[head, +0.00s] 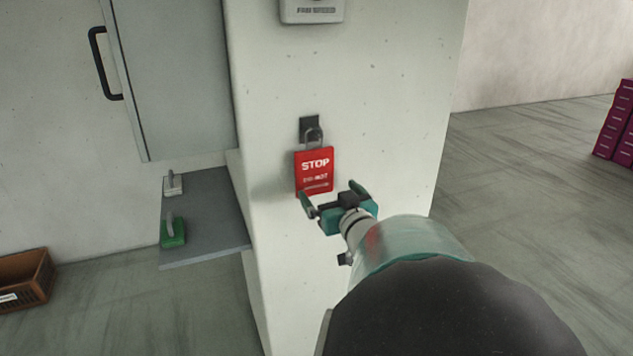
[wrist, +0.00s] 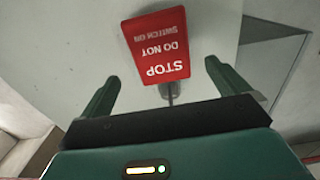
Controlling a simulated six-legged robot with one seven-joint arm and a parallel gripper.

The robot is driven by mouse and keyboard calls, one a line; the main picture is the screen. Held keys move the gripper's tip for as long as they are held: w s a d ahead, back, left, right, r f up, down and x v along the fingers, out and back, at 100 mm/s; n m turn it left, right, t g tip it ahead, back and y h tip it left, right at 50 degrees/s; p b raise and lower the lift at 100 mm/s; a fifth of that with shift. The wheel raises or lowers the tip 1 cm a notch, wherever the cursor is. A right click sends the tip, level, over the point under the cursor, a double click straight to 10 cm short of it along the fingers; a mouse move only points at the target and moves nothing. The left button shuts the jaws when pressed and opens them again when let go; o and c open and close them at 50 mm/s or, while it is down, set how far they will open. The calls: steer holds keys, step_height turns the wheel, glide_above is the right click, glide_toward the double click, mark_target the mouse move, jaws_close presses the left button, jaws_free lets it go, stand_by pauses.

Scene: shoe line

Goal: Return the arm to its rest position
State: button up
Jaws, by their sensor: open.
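My arm reaches forward toward a pale pillar (head: 350,90). My gripper (head: 332,195) is open, with its green fingers apart and nothing between them in the head view. It is just in front of and below a red STOP tag (head: 315,172). The tag hangs by a metal shackle from a dark bracket (head: 309,124) on the pillar. In the wrist view the tag (wrist: 157,45) appears upside down beyond the open fingertips (wrist: 160,75). Whether the fingers touch the tag cannot be told.
A grey cabinet (head: 175,75) with a black handle is at the left. Below it, a grey shelf (head: 215,215) carries a green-based item (head: 173,232) and a white-based one (head: 173,184). A brown crate (head: 25,280) stands lower left; purple boxes (head: 618,125) stand far right. Floor right of the pillar is clear.

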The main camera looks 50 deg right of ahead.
steer(key=v, duration=0.5)
steer(key=shift+w, duration=0.15)
steer(key=w+a+f+n+g+y, duration=0.1)
steer(key=w+a+g+y, duration=0.1)
steer(key=w+a, duration=0.35)
steer(key=w+a+f+g+y, duration=0.1)
steer(key=w+a+g, duration=0.2)
steer(key=a, duration=0.6)
steer(key=s+a+f+n+g+y, duration=0.1)
steer(key=s+a+n+g+y, duration=0.1)
steer(key=a, duration=0.8)
steer(key=s+a+f+n+g+y, duration=0.2)
steer(key=s+a+n+y, duration=0.1)
steer(key=a, duration=0.8)
steer(key=shift+s+a+f+g+y, duration=0.2)
steer(key=shift+s+g+y, duration=0.3)
steer(key=shift+s, duration=0.6)
steer(key=shift+d, duration=0.1)
